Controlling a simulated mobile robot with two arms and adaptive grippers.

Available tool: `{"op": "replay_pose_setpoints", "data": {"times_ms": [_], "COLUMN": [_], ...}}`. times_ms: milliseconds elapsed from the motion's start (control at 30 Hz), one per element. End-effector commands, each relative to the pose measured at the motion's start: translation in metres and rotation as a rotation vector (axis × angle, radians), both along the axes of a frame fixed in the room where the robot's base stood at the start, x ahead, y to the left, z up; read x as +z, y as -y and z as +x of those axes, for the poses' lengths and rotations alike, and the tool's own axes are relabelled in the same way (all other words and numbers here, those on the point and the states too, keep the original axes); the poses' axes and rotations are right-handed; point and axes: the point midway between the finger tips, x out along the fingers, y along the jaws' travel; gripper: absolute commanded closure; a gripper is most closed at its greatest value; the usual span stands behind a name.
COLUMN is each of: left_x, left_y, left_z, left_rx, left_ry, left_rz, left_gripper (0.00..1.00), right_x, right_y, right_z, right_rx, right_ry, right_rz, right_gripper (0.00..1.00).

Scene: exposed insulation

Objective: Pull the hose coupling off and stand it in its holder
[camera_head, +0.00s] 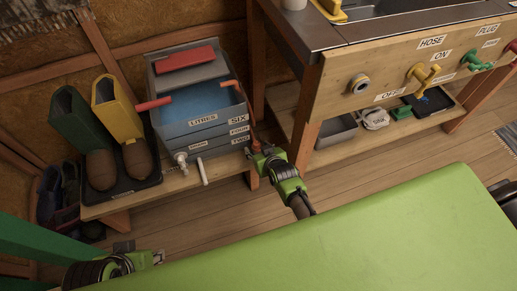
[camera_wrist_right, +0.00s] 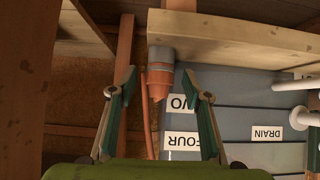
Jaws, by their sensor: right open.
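An orange tapered piece with a grey cylindrical collar, which looks like the hose coupling (camera_wrist_right: 160,80), shows between my right fingers in the wrist view, seen upside down. Its grey end meets a wooden plank. Whether the grey part is a holder, I cannot tell. In the head view its orange top (camera_head: 256,146) shows at the low bench's right end. My right gripper (camera_head: 255,153) is open around it, with gaps on both sides in the wrist view (camera_wrist_right: 159,72). A round grey fitting (camera_head: 360,84) near the HOSE label has nothing on it. My left gripper (camera_head: 157,257) is at lower left, fingers unclear.
A grey tank (camera_head: 215,132) marked in litres, with a drain tap (camera_head: 181,158), stands left of my right gripper. Boots (camera_head: 120,120) stand further left. The workbench panel (camera_head: 395,68) carries yellow and green taps. A green surface (camera_head: 400,230) fills the lower right.

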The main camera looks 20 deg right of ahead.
Motion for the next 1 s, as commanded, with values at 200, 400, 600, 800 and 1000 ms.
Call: {"op": "replay_pose_setpoints", "data": {"times_ms": [200, 400, 600, 800, 1000], "left_x": [-0.001, -0.001, -0.001, -0.001, -0.001], "left_y": [0.0, 0.0, 0.0, 0.0, 0.0], "left_z": [0.0, 0.0, 0.0, 0.0, 0.0], "left_rx": [0.001, 0.0, 0.0, 0.0, 0.0], "left_ry": [-0.002, -0.001, -0.001, -0.001, -0.001], "left_rz": [-0.001, -0.001, -0.001, -0.001, -0.001], "left_gripper": [0.72, 0.72, 0.72, 0.72, 0.72], "right_x": [0.005, 0.022, 0.042, 0.061, 0.072], "right_y": [0.001, 0.002, 0.003, 0.004, 0.005], "right_z": [-0.008, -0.029, -0.055, -0.078, -0.091], "right_rx": [0.0, 0.0, 0.0, 0.0, 0.0], "right_ry": [0.001, 0.0, 0.0, 0.0, 0.0], "right_rz": [0.0, 0.0, 0.0, 0.0, 0.0], "right_gripper": [0.55, 0.55, 0.55, 0.55, 0.55]}}
